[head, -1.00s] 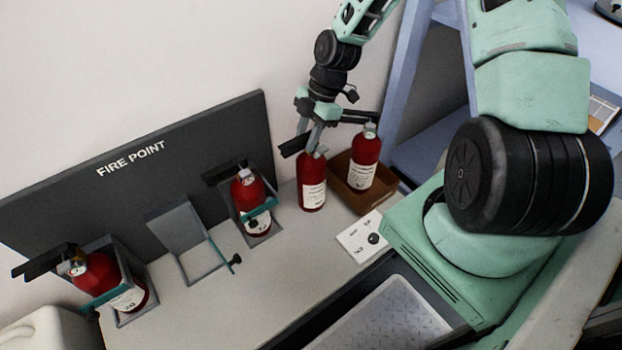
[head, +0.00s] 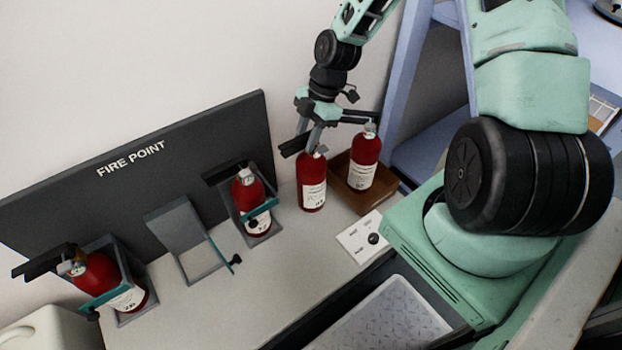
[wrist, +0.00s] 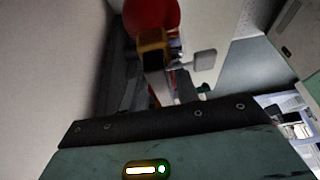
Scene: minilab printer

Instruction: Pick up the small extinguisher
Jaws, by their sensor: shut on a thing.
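My gripper (head: 316,140) is at the top of a red extinguisher (head: 312,184) with a white label, which stands upright on or just above the grey counter; I cannot tell whether its base touches. The gripper is shut on this extinguisher's top, and the hold itself is partly hidden. In the wrist view a rounded red body (wrist: 151,13) shows at the top, beyond the gripper parts.
Two more extinguishers sit in grey holders by the FIRE POINT board (head: 130,160), one at the middle (head: 246,188) and one at the left (head: 97,272). An empty grey holder (head: 185,240) lies between them. A white card (head: 358,240) with a black knob is in front of the box.

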